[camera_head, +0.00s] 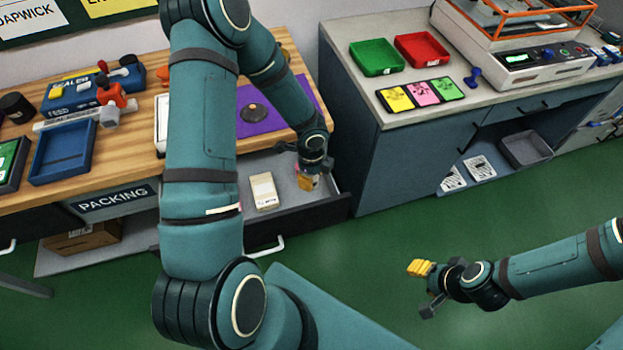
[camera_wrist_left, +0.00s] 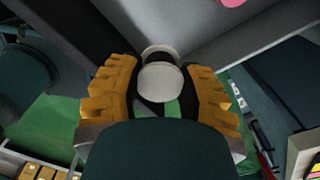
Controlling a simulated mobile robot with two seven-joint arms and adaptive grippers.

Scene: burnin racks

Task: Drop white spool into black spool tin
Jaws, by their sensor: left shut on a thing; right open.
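My left gripper (camera_head: 308,181) is over the open drawer at the packing bench. In the left wrist view its yellow-padded fingers are shut on a white spool (camera_wrist_left: 160,82), which has a dark middle and a pale rim. In the head view the spool is too small and covered to make out. I cannot tell for sure which thing is the black spool tin; a black round container (camera_head: 16,106) stands at the bench's far left, and a dark round thing (camera_head: 255,113) lies on the purple mat. My right gripper (camera_head: 426,287) is open and empty above the green floor.
The open drawer (camera_head: 338,203) holds a pale beige box (camera_head: 263,191). A blue tray (camera_head: 63,153) and tools crowd the wooden bench's left. The grey counter bears green (camera_head: 376,58) and red (camera_head: 422,50) trays and a machine (camera_head: 520,60). The floor between is clear.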

